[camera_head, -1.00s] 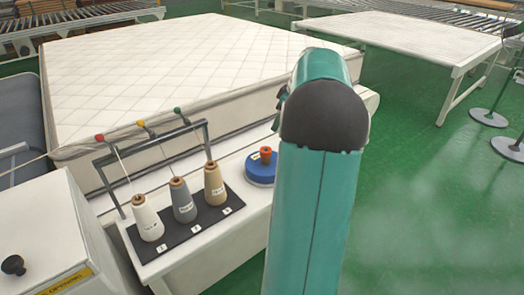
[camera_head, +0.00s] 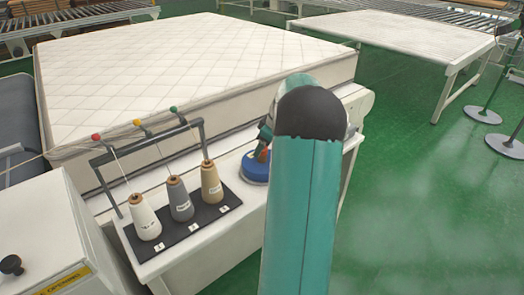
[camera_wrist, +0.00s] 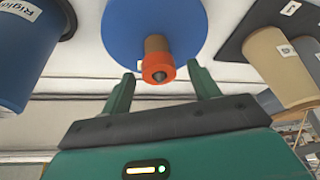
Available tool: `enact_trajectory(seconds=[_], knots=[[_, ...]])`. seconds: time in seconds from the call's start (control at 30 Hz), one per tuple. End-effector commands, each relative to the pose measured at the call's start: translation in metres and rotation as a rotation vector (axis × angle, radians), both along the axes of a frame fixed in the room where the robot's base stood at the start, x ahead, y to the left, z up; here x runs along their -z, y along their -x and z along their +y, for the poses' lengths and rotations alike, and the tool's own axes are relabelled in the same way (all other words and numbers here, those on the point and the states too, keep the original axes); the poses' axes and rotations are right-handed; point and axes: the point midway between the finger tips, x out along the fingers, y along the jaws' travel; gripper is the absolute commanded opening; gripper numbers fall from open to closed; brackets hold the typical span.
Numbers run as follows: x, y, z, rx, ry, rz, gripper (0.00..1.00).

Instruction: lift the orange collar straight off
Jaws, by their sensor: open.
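The orange collar (camera_wrist: 157,68) sits around a brown post (camera_wrist: 156,43) on a round blue base (camera_wrist: 150,22) in the wrist view. A dark tip shows through the collar's middle. My gripper (camera_wrist: 163,84) is open, with one green finger on each side of the collar and gaps between. No contact is visible. In the head view the collar (camera_head: 262,155) is partly covered by my gripper and arm, and the blue base (camera_head: 254,168) stands on the white table right of the cones.
A white cone (camera_head: 145,218), a grey cone (camera_head: 180,200) and a tan cone (camera_head: 212,185) stand on a black tray (camera_head: 190,238) under a grey thread frame (camera_head: 150,148). A quilted mattress (camera_head: 190,75) lies behind.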

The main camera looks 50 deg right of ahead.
Motion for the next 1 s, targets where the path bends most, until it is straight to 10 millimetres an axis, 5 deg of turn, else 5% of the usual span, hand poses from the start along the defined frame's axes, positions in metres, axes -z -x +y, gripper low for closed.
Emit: enact_trajectory(seconds=[0.23,0.5,1.0], knots=[[0.002,-0.001,0.0,0.0,0.001,0.0,0.61],[0.002,-0.001,0.0,0.0,0.001,0.0,0.13],[-0.014,-0.002,-0.001,0.0,0.005,-0.003,0.13]])
